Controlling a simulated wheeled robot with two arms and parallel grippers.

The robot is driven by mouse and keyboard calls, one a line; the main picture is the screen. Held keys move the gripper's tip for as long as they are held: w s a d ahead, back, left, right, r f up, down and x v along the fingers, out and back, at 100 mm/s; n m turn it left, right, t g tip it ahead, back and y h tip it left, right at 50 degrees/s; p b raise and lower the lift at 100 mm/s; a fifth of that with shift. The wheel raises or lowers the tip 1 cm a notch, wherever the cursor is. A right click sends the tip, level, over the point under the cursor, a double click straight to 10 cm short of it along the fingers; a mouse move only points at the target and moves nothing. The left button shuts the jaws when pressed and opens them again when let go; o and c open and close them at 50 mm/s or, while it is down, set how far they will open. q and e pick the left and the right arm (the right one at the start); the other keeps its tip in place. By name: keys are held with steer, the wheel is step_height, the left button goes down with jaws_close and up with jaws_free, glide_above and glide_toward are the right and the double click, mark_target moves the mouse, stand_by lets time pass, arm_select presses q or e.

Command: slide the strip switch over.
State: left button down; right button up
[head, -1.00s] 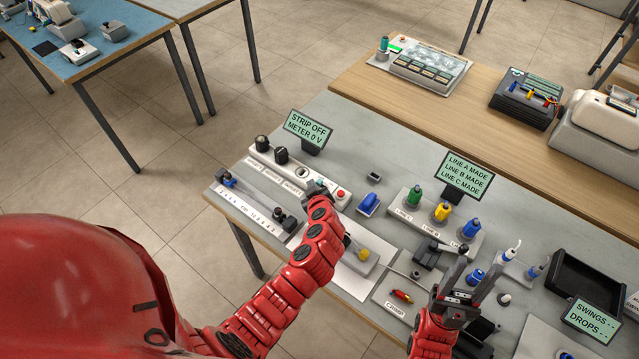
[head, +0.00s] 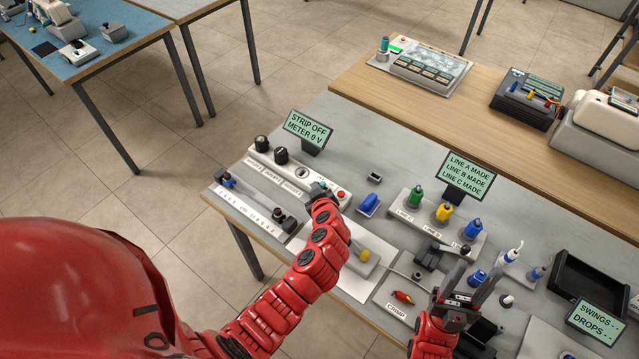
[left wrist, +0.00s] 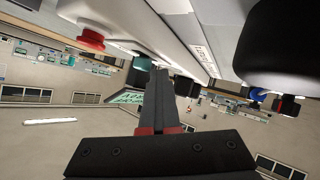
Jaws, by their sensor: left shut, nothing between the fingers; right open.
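The white power strip (head: 262,169) lies along the table's left part, with outlets, black plugs and a red button (head: 341,194) at its right end. A small teal piece (head: 322,183) shows on the strip beside my left gripper; I cannot tell if it is the switch slider. The sign (head: 308,128) behind reads "STRIP OFF, METER 0 V". My left gripper (head: 317,189) is shut and empty at the strip's right end, covering part of it. In the left wrist view its fingers (left wrist: 160,88) point past the red button (left wrist: 91,39). My right gripper (head: 470,283) is open and empty.
A white slide rail (head: 248,207) lies in front of the strip. A block with green, yellow and blue plugs (head: 410,212) and a black tray (head: 585,283) are further right.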

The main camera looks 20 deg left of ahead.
arm_select(q)
steer(key=shift+s+d, duration=0.1)
steer(key=shift+d, duration=0.2)
steer(key=shift+b, duration=0.35)
steer(key=shift+a+b, duration=0.25)
steer(key=shift+b, duration=0.25)
steer(key=shift+s+a, duration=0.25)
steer(key=shift+s, duration=0.3)
steer(key=shift+s+a+r+b, duration=0.2)
steer(key=shift+s+r, duration=0.05)
steer(key=shift+s, duration=0.3)
steer(key=shift+s+a+r+b, duration=0.2)
steer(key=shift+s+b, duration=0.05)
steer(key=shift+s, duration=0.35)
steer(key=shift+s+a+r+b, duration=0.2)
steer(key=shift+s+r, duration=0.05)
steer(key=shift+s, duration=0.3)
steer(key=shift+s+a+r, duration=0.15)
steer(key=shift+s+r, duration=0.2)
steer(key=shift+s, duration=0.1)
